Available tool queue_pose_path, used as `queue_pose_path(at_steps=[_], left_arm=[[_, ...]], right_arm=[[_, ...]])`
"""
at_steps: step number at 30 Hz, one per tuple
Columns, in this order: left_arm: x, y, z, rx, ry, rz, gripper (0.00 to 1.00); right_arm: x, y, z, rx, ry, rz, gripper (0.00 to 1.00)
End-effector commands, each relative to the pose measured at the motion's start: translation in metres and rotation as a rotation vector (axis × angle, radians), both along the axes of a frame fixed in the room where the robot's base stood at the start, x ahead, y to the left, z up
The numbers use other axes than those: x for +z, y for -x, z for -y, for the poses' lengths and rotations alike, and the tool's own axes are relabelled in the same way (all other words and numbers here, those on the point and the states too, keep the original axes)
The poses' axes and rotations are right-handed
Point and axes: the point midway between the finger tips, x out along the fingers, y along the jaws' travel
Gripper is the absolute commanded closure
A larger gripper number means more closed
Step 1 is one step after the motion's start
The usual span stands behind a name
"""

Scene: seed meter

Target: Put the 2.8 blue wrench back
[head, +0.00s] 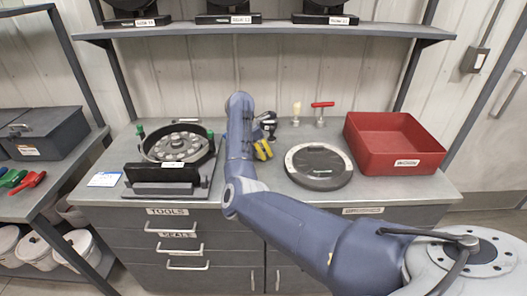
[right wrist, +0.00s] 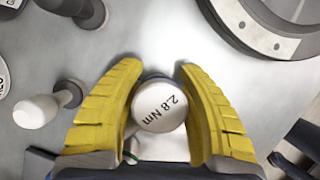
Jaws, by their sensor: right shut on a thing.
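My right gripper (head: 263,150) is low over the middle of the bench, its yellow fingers partly hidden behind my arm. In the right wrist view, my right gripper (right wrist: 158,72) is shut around a tool with a white round cap marked "2.8 Nm" (right wrist: 158,106). This is the 2.8 wrench; its cap faces the camera, and its body below is hidden, so its blue part and lower end cannot be made out. The head view does not clearly show the held wrench. My left gripper is not in view.
A cream-handled tool (head: 296,112) and a red T-handled tool (head: 321,108) stand at the back. A round dark disc (head: 319,166) lies right of the gripper, with a red bin (head: 393,143) beyond. A seed-plate assembly (head: 178,147) is on the left.

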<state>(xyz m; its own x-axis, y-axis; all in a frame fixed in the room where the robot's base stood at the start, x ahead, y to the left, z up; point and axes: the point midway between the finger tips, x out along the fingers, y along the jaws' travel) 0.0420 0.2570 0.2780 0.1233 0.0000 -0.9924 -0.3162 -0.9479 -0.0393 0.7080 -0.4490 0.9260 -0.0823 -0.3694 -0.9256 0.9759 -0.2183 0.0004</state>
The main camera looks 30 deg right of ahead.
Motion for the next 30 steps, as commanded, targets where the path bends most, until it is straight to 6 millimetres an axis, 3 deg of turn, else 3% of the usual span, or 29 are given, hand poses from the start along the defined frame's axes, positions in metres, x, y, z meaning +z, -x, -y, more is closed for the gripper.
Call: queue_pose_path(at_steps=[5, 6, 11, 22, 30], left_arm=[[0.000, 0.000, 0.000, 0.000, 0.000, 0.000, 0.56], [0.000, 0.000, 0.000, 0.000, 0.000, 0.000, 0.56], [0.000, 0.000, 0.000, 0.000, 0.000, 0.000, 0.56], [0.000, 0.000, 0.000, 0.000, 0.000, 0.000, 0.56], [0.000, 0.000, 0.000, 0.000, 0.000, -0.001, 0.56]], right_arm=[[-0.002, 0.000, 0.000, 0.000, 0.001, 0.001, 1.00], [-0.003, 0.000, 0.000, 0.001, 0.000, 0.000, 0.60], [-0.003, 0.000, 0.000, 0.001, 0.000, 0.000, 0.42], [0.003, -0.001, -0.001, 0.000, 0.000, 0.001, 0.41], [0.041, -0.005, -0.017, 0.001, -0.001, 0.003, 0.41]])
